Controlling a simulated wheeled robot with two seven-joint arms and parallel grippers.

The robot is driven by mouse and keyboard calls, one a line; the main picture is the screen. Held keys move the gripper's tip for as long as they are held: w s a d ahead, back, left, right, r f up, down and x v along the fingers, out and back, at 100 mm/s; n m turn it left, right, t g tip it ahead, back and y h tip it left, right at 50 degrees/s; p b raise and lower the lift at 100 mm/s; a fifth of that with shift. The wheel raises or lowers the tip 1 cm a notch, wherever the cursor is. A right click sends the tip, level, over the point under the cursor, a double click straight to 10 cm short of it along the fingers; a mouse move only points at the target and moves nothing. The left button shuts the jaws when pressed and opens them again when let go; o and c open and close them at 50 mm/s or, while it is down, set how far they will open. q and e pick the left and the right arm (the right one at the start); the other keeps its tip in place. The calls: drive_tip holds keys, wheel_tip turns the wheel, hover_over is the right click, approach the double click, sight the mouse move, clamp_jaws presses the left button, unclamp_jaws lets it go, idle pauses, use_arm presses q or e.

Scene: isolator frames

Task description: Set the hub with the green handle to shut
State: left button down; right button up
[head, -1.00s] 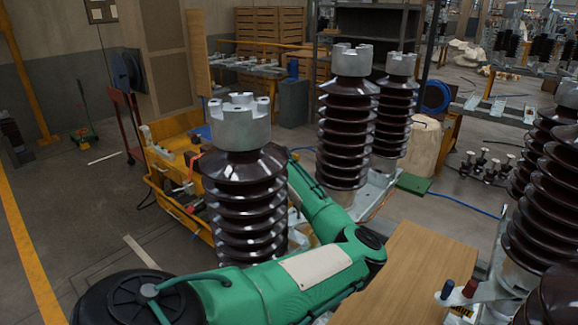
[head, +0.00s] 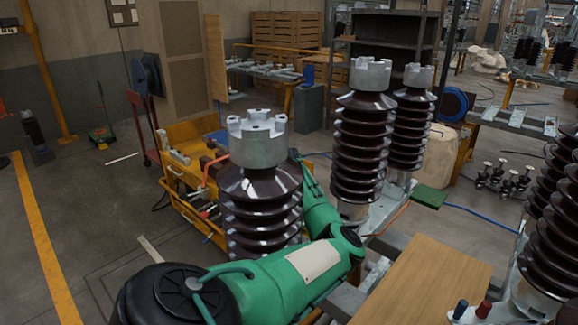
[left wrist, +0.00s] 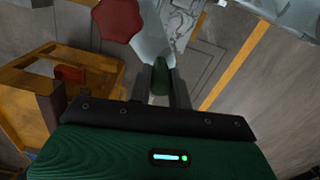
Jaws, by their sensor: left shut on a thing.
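In the left wrist view, the two dark fingers of my left gripper (left wrist: 161,84) are closed around a small dark green handle (left wrist: 160,70). A pale grey metal piece (left wrist: 154,42) lies just beyond the handle. Whether the handle stands at open or shut cannot be read. A red lobed knob (left wrist: 117,19) is to the upper left, apart from the fingers. In the head view, my green left arm bends back behind the front brown insulator, which hides the gripper and the green handle. My right gripper is not in view.
The ribbed brown insulator (head: 258,187) stands close in front of my left forearm. A yellow cart (head: 186,178) carrying red-handled parts is behind it to the left. Two more insulators (head: 359,140) stand right of it. A wooden board (head: 425,285) lies at the lower right. Open floor is at left.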

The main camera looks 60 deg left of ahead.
use_arm(q)
drive_tip(key=shift+a+r, duration=0.15)
drive_tip(key=shift+r, duration=0.1)
drive_tip(key=c, duration=1.6)
unclamp_jaws()
drive_tip(key=shift+w, duration=0.1)
drive_tip(key=shift+c, duration=0.2)
drive_tip(key=o, duration=0.3)
drive_tip(key=shift+o, duration=0.2)
drive_tip(key=shift+f, duration=0.2)
